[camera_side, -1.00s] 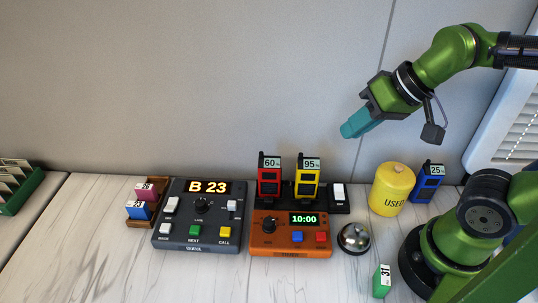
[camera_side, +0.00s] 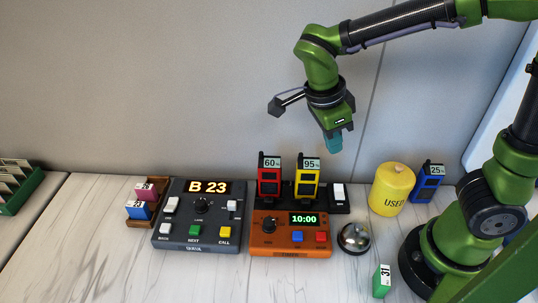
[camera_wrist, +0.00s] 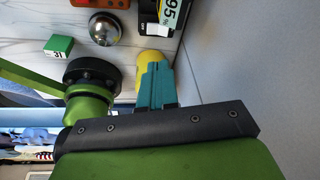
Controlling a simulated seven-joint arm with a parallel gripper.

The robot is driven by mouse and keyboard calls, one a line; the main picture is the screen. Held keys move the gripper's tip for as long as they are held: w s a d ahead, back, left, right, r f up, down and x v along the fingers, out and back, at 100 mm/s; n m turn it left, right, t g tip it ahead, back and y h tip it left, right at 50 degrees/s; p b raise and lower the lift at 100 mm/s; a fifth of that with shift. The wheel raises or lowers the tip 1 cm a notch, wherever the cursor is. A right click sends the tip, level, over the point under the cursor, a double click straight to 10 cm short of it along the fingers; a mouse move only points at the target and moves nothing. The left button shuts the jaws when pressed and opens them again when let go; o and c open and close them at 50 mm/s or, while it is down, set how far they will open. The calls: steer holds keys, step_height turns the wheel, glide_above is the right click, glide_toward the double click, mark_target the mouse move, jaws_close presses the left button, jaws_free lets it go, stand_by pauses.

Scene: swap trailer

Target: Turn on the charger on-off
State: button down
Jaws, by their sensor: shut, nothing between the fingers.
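The charger (camera_side: 321,207) is a black base at the back of the table. It holds a red device (camera_side: 269,180) reading 60 and a yellow device (camera_side: 307,182) reading 95. A white rocker switch (camera_side: 339,194) sits at its right end; which way it is set I cannot tell. My gripper (camera_side: 334,147) has teal fingers, is shut and empty, and points down in the air above the charger's right part. In the wrist view the fingers (camera_wrist: 155,87) show, with part of the charger (camera_wrist: 150,22) beyond them at the top.
An orange timer (camera_side: 262,241) and a silver bell (camera_side: 354,238) stand in front of the charger. A yellow USED canister (camera_side: 392,192) and a blue device (camera_side: 428,184) stand to the right. A dark console (camera_side: 180,240) is at left. A green block (camera_side: 381,281) lies in front.

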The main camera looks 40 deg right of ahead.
steer(key=m, duration=0.3)
steer(key=shift+s+d+r, duration=0.2)
steer(key=shift+d+r, duration=0.05)
glide_above(339, 184)
steer(key=s+a, duration=0.1)
steer(key=a, duration=0.1)
step_height(339, 184, down, 10)
steer(key=shift+r, duration=0.1)
steer(key=f, duration=0.3)
steer(key=shift+w+d, duration=0.35)
steer(key=shift+w, duration=0.05)
steer(key=shift+w+d+f, duration=0.1)
steer(key=shift+f, duration=0.15)
steer(key=shift+w+d+f+g, duration=0.2)
steer(key=shift+f+g, duration=0.15)
steer(key=shift+g, duration=0.05)
steer(key=shift+a, duration=0.1)
